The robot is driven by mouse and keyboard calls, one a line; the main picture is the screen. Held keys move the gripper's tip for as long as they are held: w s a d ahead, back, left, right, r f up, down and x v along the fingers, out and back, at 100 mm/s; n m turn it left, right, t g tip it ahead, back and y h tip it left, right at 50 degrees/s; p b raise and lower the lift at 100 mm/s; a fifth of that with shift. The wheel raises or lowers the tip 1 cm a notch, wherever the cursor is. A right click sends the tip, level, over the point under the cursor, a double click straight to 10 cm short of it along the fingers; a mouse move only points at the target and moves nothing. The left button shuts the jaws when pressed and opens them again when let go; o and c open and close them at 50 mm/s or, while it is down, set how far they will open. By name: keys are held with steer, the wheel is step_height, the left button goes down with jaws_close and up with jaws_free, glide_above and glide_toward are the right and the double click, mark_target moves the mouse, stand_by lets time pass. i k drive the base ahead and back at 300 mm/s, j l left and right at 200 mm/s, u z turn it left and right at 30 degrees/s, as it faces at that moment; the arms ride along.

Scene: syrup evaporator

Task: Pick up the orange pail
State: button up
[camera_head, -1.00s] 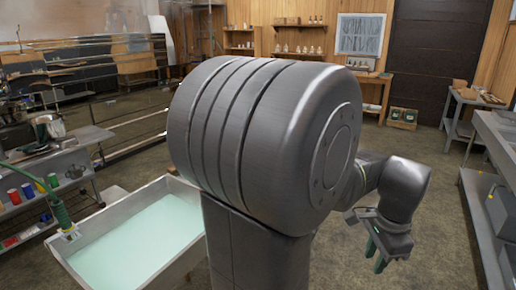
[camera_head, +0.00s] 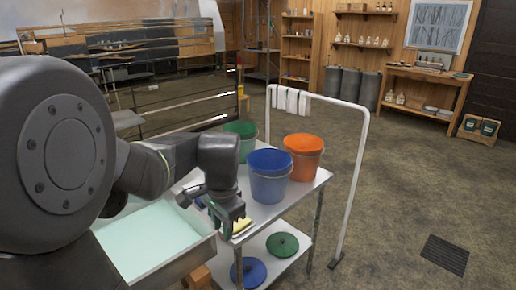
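The orange pail (camera_head: 303,160) stands upright on the metal cart top (camera_head: 268,214), near its right back corner. A blue pail (camera_head: 269,178) stands left of it and nearer to me. A green pail (camera_head: 241,138) stands behind, partly hidden by my arm. My gripper (camera_head: 236,232) points down at the near left part of the cart, left of and nearer than the blue pail. It is apart from the orange pail. The fingertips are small and dark here, and I cannot tell whether they are open or shut.
A yellow item (camera_head: 242,226) lies by my gripper. Blue (camera_head: 248,272) and green (camera_head: 282,245) lids rest on the cart's lower shelf. A white rail (camera_head: 355,180) with hanging cloths stands behind and right of the cart. A basin of pale liquid (camera_head: 150,240) is at left.

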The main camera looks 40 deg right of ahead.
mark_target(302, 159)
steer(key=l+u, duration=0.3)
steer(key=l, duration=0.95)
steer(key=l+u, duration=0.3)
steer(key=l, duration=1.5)
steer(key=k+l, duration=0.15)
steer(key=l, duration=0.9)
